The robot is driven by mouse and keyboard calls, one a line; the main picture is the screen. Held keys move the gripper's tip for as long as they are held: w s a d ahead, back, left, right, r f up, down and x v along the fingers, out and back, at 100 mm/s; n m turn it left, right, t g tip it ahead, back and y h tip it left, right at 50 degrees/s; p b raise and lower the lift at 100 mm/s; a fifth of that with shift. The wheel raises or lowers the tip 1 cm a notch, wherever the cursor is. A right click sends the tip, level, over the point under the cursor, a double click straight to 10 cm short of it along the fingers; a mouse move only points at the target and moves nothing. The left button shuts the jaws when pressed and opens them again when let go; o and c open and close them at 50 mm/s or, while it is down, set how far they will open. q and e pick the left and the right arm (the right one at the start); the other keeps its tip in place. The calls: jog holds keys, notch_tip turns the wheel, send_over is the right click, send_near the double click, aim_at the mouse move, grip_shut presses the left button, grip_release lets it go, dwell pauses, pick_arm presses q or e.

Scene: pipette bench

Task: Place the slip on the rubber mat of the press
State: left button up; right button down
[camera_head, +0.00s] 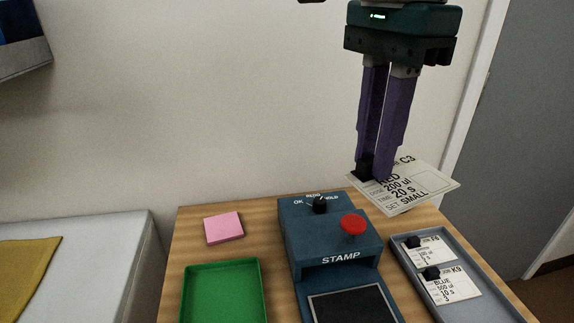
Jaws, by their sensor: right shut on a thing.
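My right gripper (372,172) comes down from the top right with purple fingers shut on the left edge of a pale printed slip (425,186). The slip reads C3, RED, 200 ul, 20 s, SET SMALL; the fingers cover part of its text. It is held in the air, behind and to the right of the press. The blue press (300,239) is marked STAMP and has a red button (353,224) and a black knob (320,205). Its dark rubber mat (352,307) is at the front, bare, and cut off by the bottom edge. My left gripper is not in view.
A grey tray (465,258) right of the press holds two slips with black blocks on them. A green tray (222,268) and a pink pad (224,228) lie left of the press. A white surface with a yellow cloth (25,270) stands far left.

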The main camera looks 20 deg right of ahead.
notch_tip(320, 180, down, 6)
jog(key=w+m+b, duration=0.1)
jog(key=m+b, duration=0.2)
jog(key=b, duration=1.4)
send_over(338, 304)
notch_tip(338, 304, down, 15)
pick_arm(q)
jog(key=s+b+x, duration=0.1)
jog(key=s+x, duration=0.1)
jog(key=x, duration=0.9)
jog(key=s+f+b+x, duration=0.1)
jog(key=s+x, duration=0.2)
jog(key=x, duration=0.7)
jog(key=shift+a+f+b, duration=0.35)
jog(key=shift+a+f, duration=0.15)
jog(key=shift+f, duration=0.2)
pick_arm(e)
jog(key=shift+f, duration=2.2)
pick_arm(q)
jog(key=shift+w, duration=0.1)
pick_arm(e)
jog(key=shift+f, duration=0.15)
jog(key=c, duration=0.8)
grip_release()
jog(key=shift+c, duration=0.2)
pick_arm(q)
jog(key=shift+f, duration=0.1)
